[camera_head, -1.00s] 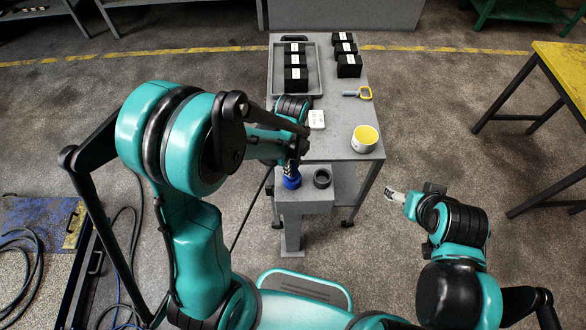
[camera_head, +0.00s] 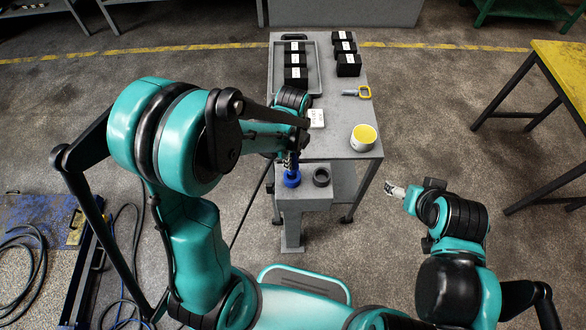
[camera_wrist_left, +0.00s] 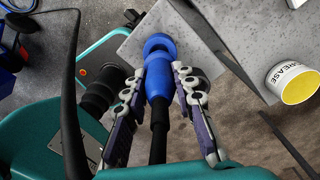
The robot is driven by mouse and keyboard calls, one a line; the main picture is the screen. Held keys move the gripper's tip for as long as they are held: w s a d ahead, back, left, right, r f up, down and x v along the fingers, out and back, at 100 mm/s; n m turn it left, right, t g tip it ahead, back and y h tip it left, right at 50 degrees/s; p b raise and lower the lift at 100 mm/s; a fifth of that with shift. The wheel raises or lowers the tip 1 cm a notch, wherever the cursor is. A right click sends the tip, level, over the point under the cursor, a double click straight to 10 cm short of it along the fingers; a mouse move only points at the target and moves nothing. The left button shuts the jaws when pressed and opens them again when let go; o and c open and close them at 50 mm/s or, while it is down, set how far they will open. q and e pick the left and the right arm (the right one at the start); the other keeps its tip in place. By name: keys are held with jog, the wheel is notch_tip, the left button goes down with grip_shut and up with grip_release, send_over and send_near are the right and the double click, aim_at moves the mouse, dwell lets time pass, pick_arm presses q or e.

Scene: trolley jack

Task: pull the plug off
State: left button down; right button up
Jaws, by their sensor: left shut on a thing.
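A blue plug (camera_wrist_left: 158,82) with a black cable tail is between the fingers of my left gripper (camera_wrist_left: 160,92), which is shut on it. In the head view the left gripper (camera_head: 291,163) is above the blue socket ring (camera_head: 292,180) on the grey stand (camera_head: 303,200). The blue ring's dark opening shows in the wrist view (camera_wrist_left: 160,44), just beyond the plug's front end; I cannot tell how wide any gap is. A black socket ring (camera_head: 321,177) sits right of the blue one. My right gripper (camera_head: 393,190) is away to the right over the floor.
A yellow table (camera_head: 565,65) stands far right. Cables lie on the left floor.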

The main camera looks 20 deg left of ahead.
pick_arm(q)
jog(key=shift+r+p, duration=1.8)
jog(key=shift+r, duration=0.7)
